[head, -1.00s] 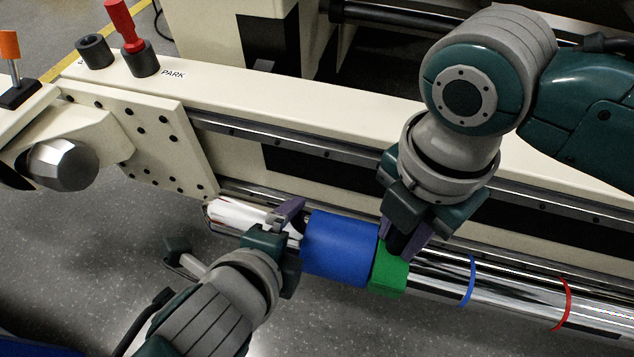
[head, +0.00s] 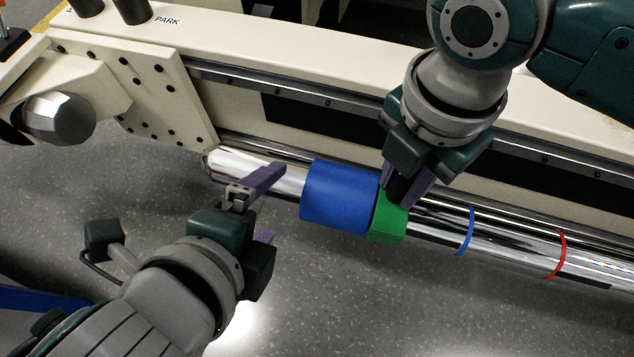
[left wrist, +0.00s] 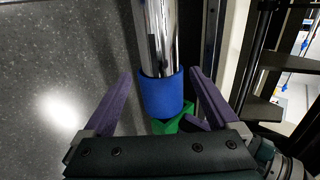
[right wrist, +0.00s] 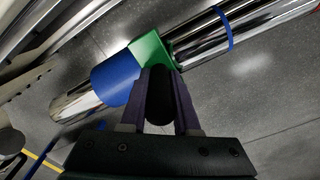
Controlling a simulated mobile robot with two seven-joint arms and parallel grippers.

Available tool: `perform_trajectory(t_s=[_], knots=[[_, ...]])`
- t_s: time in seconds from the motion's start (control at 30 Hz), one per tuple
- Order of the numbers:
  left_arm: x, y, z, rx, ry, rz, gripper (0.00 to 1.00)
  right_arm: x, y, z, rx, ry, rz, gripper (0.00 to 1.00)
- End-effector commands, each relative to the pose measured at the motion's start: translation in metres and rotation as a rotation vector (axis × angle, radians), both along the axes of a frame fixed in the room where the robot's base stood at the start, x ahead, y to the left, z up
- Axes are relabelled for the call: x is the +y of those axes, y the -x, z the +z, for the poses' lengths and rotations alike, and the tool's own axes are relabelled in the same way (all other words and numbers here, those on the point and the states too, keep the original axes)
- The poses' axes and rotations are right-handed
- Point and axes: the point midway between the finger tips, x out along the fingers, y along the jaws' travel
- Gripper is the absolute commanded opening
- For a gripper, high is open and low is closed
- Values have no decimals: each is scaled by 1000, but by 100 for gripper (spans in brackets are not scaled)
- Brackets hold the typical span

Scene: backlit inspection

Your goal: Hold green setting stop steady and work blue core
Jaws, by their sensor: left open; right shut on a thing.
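The blue core (head: 335,197) is a wide sleeve around the chrome bar (head: 235,167). Its right end meets the green setting stop (head: 387,222), with no clear gap. My right gripper (head: 403,192) is shut on the stop's dark handle (right wrist: 160,95), above the green body. My left gripper (head: 277,202) is open and empty, to the left of the core. In the left wrist view the blue core (left wrist: 162,95) appears between the two spread purple fingers, which do not visibly touch it. The green stop (left wrist: 170,125) shows behind it, partly hidden.
A blue ring (head: 466,232) and a red ring (head: 557,253) mark the bar to the right of the stop. A cream machine bed (head: 300,72) runs behind the bar. A faceted metal knob (head: 58,117) stands at left.

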Motion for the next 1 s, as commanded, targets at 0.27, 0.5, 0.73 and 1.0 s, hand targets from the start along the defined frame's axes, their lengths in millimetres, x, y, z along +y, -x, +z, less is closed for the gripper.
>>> perform_trajectory(t_s=[0.27,0.5,0.73,1.0], knots=[[0,1,0,1,0,0,94,-2,1,-2,4,5,-1,0],[3,11,10,0,-1,-1,94,-2,1,-2,3,4,-1,0],[12,41,40,1,0,-3,94,-2,1,-2,3,5,-1,0],[21,75,74,3,0,-2,94,-2,1,-2,3,4,-1,0]])
